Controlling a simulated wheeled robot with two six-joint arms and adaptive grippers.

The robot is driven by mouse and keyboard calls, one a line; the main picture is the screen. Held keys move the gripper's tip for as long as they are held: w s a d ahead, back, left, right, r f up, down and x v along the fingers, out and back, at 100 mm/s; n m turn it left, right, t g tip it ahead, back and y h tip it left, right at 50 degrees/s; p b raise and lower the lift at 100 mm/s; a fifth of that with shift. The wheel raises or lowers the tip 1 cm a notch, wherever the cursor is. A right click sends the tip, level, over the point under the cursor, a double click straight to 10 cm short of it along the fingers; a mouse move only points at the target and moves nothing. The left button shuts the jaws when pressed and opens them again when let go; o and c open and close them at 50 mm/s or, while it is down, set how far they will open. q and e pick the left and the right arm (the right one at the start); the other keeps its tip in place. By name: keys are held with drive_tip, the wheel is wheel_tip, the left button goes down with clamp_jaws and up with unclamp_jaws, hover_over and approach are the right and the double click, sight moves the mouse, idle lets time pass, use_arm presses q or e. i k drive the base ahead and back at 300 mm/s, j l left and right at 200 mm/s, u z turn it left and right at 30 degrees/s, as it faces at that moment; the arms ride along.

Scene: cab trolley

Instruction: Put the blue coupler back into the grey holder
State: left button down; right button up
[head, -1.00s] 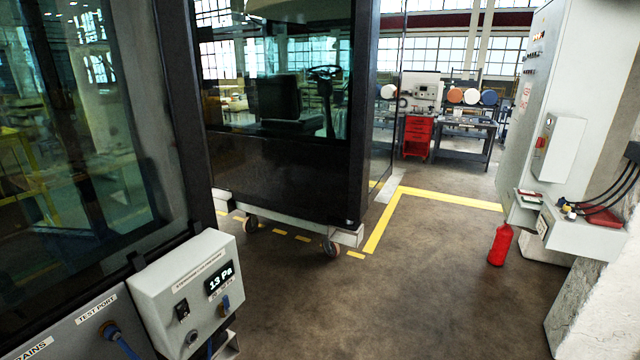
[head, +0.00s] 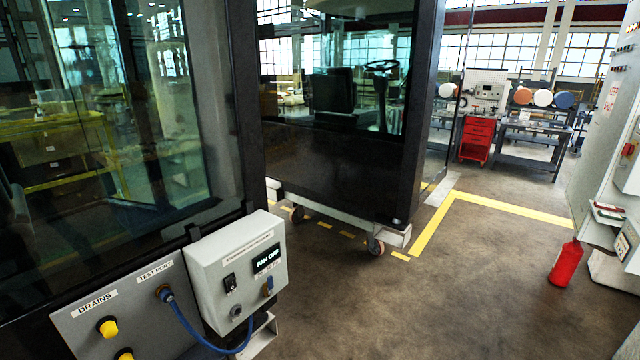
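A blue coupler (head: 165,293) sits at the port under the "TEST PORT" label on the grey panel (head: 75,325) at the lower left. A blue hose (head: 190,331) runs from it, down and round below the control box (head: 207,262). I cannot clearly make out the grey holder. Neither of my grippers is in view.
Yellow drain caps (head: 107,328) sit left of the port. A dark glazed cab (head: 340,170) on a wheeled trolley stands behind. A red extinguisher (head: 566,266) stands at the right. The floor between is clear.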

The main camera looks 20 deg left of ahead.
sight(167, 295)
drive_tip(key=u, duration=1.6)
